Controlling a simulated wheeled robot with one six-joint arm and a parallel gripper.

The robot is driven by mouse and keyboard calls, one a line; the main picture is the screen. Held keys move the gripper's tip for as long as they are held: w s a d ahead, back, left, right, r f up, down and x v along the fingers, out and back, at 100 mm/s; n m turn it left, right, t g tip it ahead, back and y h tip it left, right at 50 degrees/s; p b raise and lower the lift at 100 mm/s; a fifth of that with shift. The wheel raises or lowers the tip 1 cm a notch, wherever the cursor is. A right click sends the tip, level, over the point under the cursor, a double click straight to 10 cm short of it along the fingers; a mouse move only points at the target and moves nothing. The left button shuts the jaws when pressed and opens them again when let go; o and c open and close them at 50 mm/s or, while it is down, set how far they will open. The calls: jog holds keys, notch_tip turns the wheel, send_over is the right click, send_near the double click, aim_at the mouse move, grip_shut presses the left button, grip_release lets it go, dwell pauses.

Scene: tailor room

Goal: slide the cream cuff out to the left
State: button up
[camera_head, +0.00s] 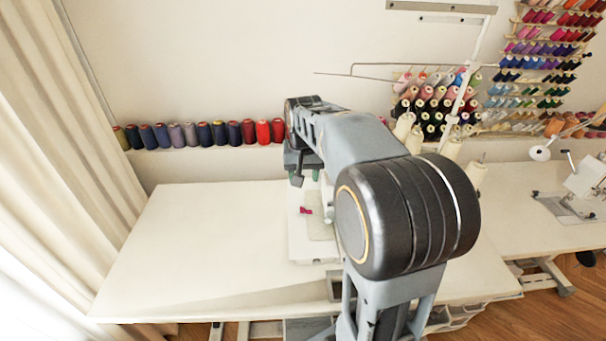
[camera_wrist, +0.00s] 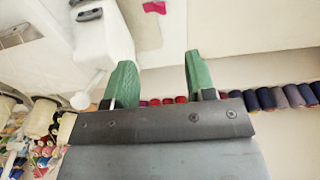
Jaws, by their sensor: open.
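A flat cream piece, which looks like the cream cuff (camera_head: 320,228), lies on the white sewing machine bed (camera_head: 299,247) in the head view. Its right side is partly hidden by my arm and the machine. A small magenta piece (camera_head: 305,210) lies by its left edge and also shows at the top of the wrist view (camera_wrist: 153,7). My gripper (camera_wrist: 158,78) has green fingers spread apart, with nothing between them. In the head view its fingers are mostly hidden behind my arm, near the far side of the machine bed.
The white table (camera_head: 190,240) is clear left of the machine. A row of thread spools (camera_head: 205,133) stands along the back wall. The machine's white body (camera_wrist: 95,45) is close beside one finger in the wrist view. A curtain (camera_head: 65,130) hangs at the far left.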

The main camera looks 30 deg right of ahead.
aim_at(302, 208)
jog(key=f, duration=0.4)
jog(key=w+f, duration=0.1)
jog(key=f, duration=0.8)
jog(key=shift+w+d+f, duration=0.25)
jog(key=shift+d+f, duration=0.05)
jog(key=shift+f, duration=0.05)
grip_shut()
dwell(0.4)
jog(key=shift+a, duration=0.1)
jog(key=shift+w+a, duration=0.3)
jog(key=shift+a, duration=0.35)
jog(key=shift+w+a, duration=0.25)
jog(key=shift+a, duration=0.4)
jog(key=shift+w+a, duration=0.3)
jog(key=shift+a, duration=0.35)
